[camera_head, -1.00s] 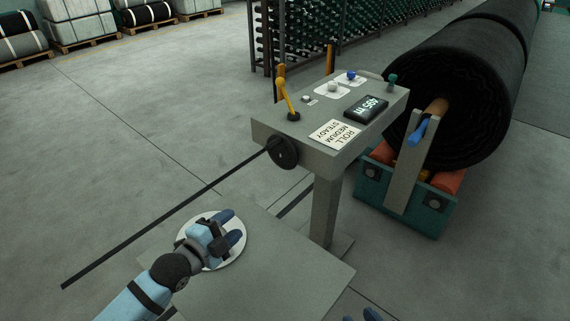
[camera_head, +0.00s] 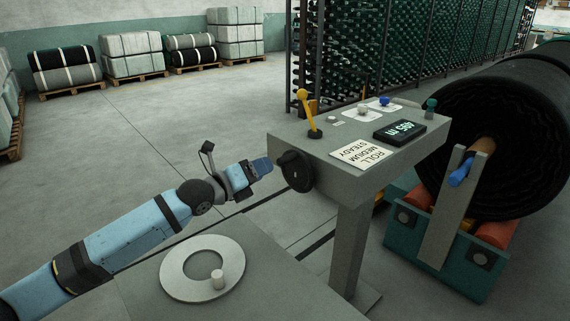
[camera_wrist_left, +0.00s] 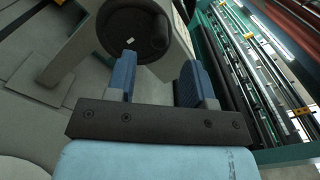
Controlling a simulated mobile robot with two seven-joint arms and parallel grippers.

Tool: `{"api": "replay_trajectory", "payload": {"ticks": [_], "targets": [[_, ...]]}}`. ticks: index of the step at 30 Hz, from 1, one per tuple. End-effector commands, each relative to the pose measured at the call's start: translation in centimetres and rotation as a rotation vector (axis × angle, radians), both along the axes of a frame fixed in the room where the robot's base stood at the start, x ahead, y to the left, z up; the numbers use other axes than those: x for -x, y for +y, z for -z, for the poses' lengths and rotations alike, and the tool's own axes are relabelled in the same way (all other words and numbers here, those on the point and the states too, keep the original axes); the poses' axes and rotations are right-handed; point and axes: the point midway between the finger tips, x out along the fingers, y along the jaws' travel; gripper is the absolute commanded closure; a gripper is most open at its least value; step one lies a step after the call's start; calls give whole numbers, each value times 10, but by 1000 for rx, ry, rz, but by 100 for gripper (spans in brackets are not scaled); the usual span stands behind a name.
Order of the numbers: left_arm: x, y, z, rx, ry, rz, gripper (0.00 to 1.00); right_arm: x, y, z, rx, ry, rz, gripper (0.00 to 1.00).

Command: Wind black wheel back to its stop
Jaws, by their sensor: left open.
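The black wheel (camera_head: 297,172) is mounted on the left end of the grey control console (camera_head: 330,150). In the left wrist view the wheel (camera_wrist_left: 135,30) is a dark disc with a small pale mark on its face, ahead of the fingers. My left gripper (camera_head: 264,167) is open, its blue fingertips close to the wheel's left side. In the left wrist view the left gripper (camera_wrist_left: 158,68) has nothing between its fingers. I cannot tell whether a fingertip touches the wheel. My right gripper is not in view.
A yellow lever (camera_head: 307,110), knobs, a lit display (camera_head: 400,130) and a "ROLL MEDIUM STEADY" card (camera_head: 358,153) are on the console. A white ring (camera_head: 172,276) with a peg lies on the grey surface below my arm. A large black netting roll (camera_head: 500,120) stands right.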

Motion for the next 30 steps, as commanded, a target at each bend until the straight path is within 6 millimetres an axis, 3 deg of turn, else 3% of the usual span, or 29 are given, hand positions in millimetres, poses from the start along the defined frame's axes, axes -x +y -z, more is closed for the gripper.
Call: {"api": "replay_trajectory", "payload": {"ticks": [3,10,24,25,30], "targets": [[-19,-20,1,4,1,1,52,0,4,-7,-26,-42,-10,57],[-46,-47,1,2,0,0,52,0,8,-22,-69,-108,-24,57],[-57,-57,0,1,0,-1,52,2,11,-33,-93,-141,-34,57],[-57,-57,0,1,0,-1,54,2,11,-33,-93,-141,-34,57],[-57,-57,0,1,0,-1,93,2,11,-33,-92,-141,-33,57]]}}
